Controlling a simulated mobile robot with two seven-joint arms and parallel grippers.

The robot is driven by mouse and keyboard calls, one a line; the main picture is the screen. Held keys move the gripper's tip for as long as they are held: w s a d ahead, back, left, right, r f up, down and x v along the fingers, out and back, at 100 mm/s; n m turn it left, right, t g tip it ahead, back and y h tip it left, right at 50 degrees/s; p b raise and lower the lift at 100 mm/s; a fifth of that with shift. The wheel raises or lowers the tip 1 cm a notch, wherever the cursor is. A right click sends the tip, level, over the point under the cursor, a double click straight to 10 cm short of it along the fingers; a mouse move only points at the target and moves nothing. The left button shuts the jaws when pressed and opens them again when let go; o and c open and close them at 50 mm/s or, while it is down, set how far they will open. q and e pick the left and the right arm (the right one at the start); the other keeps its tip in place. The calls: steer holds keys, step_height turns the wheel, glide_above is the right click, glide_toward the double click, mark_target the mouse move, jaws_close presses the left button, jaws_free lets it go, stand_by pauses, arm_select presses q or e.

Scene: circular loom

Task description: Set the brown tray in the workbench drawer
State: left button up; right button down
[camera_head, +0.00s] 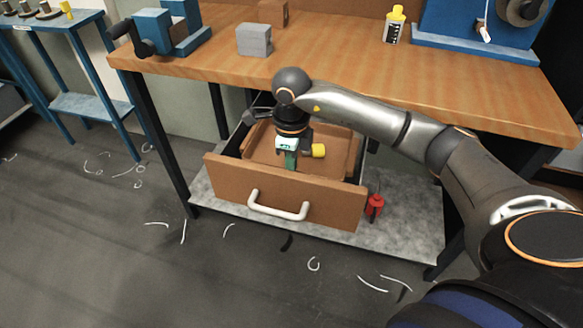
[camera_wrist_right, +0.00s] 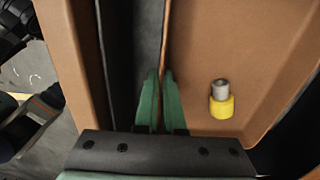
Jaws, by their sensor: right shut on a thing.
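The workbench drawer (camera_head: 330,205) is pulled out below the bench top, its white handle facing front. The brown tray (camera_head: 262,152) is inside the drawer's walls, and I cannot tell if it rests on the drawer floor. My right gripper (camera_head: 290,160) points down behind the drawer front, its green fingers shut on the tray's near rim. In the right wrist view the fingers (camera_wrist_right: 155,100) pinch the thin wall of the tray (camera_wrist_right: 210,50), with a dark gap between it and the drawer front (camera_wrist_right: 72,60). My left gripper is not in view.
A yellow-and-grey cylinder (camera_wrist_right: 221,100) lies in the tray. The bench top (camera_head: 330,70) holds a grey block (camera_head: 254,39), a blue vise (camera_head: 160,32) and a yellow-capped bottle (camera_head: 394,25). A red can (camera_head: 375,206) stands on the lower shelf (camera_head: 405,230), right of the drawer.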

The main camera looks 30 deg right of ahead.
steer(key=shift+f, duration=0.35)
steer(key=c, duration=1)
jaws_free()
steer(key=shift+r, duration=0.2)
step_height(320, 180, up, 13)
steer(key=shift+f+p, duration=0.1)
steer(key=shift+p, duration=0.85)
